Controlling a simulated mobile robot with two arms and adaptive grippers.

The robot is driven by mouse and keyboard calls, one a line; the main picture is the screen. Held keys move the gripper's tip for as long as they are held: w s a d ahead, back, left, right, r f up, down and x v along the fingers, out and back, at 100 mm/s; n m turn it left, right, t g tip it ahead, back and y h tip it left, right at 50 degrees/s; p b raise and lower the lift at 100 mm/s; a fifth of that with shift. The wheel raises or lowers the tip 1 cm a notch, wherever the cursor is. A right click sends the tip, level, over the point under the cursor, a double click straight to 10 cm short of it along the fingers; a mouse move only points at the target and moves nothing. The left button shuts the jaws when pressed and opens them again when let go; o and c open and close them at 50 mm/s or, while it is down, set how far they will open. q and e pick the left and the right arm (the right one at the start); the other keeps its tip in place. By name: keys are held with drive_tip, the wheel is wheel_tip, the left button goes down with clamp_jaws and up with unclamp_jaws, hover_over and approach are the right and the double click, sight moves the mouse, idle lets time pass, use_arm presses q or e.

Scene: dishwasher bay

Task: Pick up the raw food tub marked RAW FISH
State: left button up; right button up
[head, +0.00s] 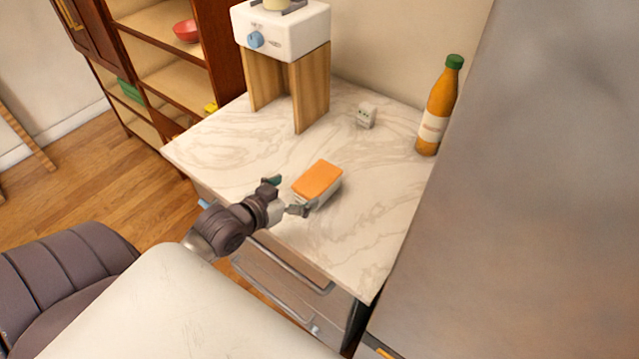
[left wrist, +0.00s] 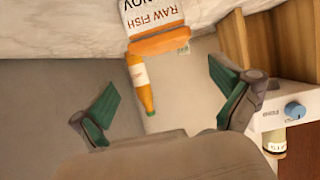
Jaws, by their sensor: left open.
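The raw food tub (head: 318,181) is a small white box with an orange lid, standing on the marble counter. In the left wrist view the tub (left wrist: 152,16) is at the top, cut by the edge, with RAW FISH lettered upside down on its white side. My left gripper (head: 285,196) is open and empty, just left of the tub. One fingertip overlaps the tub's near lower corner in the head view; I cannot tell whether it touches. In the left wrist view the open gripper (left wrist: 163,98) has its green-padded fingers spread below the tub. My right gripper is not in view.
The marble counter (head: 225,148) also holds an orange bottle (head: 438,108) with a green cap, a small pale block (head: 366,116) and a white appliance (head: 283,32) on a wooden stand (head: 312,88). A large grey surface (head: 500,200) bounds the right. Counter around the tub is clear.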

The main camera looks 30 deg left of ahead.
sight(316, 179)
use_arm(q)
drive_tip(key=x, duration=0.4)
drive_tip(key=shift+w+f, duration=0.15)
drive_tip(key=shift+w, duration=0.1)
drive_tip(key=p+x, duration=0.1)
drive_tip(key=x, duration=0.1)
drive_tip(key=p+x, duration=0.1)
drive_tip(key=x, duration=0.2)
drive_tip(key=shift+a+f, duration=0.25)
drive_tip(key=shift+f, duration=0.05)
drive_tip(key=shift+c, duration=1)
drive_tip(key=c, duration=1)
drive_tip(key=shift+r, duration=0.1)
drive_tip(key=c, duration=0.3)
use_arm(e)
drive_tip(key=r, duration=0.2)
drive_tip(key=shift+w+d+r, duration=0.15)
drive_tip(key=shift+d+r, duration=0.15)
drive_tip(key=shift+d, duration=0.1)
